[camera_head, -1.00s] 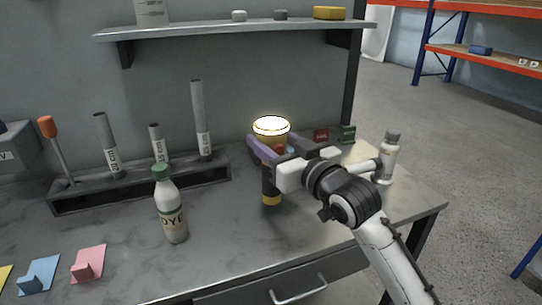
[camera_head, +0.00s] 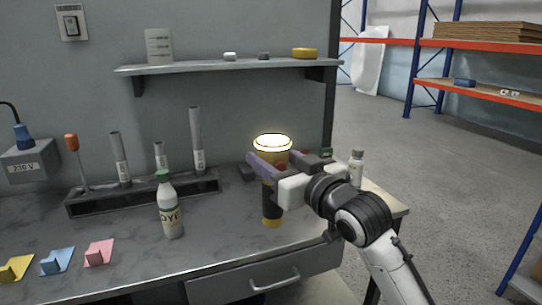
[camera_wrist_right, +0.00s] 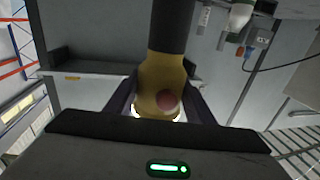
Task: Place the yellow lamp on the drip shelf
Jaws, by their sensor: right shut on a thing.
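The yellow lamp (camera_head: 272,190) is a torch shape with a dark grip, a yellow base and a bright glowing top. My right gripper (camera_head: 274,164) is shut on it just below the glowing top and holds it upright. The right wrist view shows the lamp's yellow body with a red button (camera_wrist_right: 166,100) between the fingers. I cannot tell whether its base is clear of the bench. The shelf (camera_head: 225,67) on the back wall is a grey board above the bench, up and left of the lamp. My left gripper is not in view.
On the shelf are a paper-like container (camera_head: 159,46), small white and grey pieces and a yellow block (camera_head: 305,53). On the bench stand a dye bottle (camera_head: 170,208), a rack of tubes (camera_head: 140,195) and a white bottle (camera_head: 356,168). The shelf's front middle has room.

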